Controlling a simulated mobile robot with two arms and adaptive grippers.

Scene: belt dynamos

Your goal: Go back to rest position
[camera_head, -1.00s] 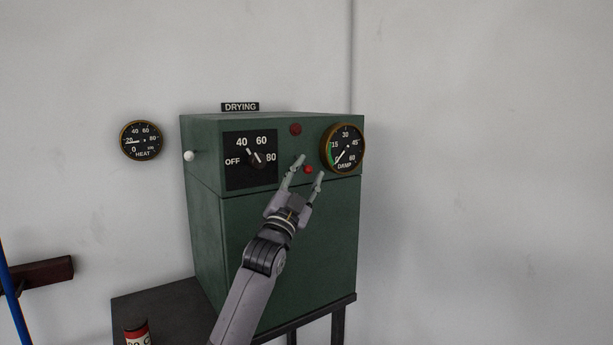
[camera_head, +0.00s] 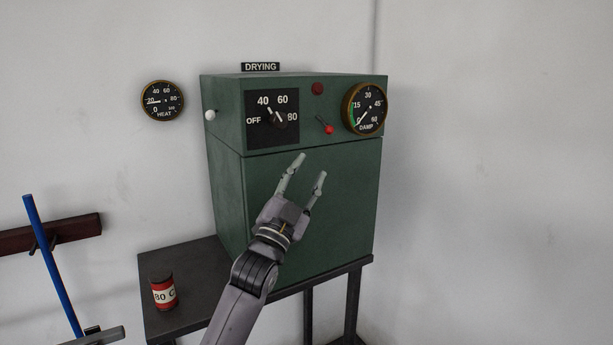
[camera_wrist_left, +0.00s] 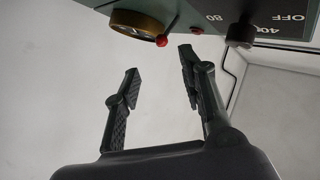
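My left gripper (camera_head: 308,166) is open and empty in front of the green drying cabinet (camera_head: 312,220), below its control panel. In the left wrist view its two fingers (camera_wrist_left: 160,62) stand apart with nothing between them. A lever with a red knob (camera_head: 328,129) sits on the panel above the fingertips; the red knob also shows in the left wrist view (camera_wrist_left: 161,41). The dial knob (camera_head: 279,118) points near 40. The damp gauge (camera_head: 366,108) is at the panel's right. My right gripper is in neither view.
The cabinet stands on a dark metal table (camera_head: 190,258). A red can (camera_head: 163,293) stands on the table's left part. A blue bar (camera_head: 52,264) and a brown wall rail (camera_head: 72,231) are at the left. A heat gauge (camera_head: 162,101) hangs on the wall. The right side is clear.

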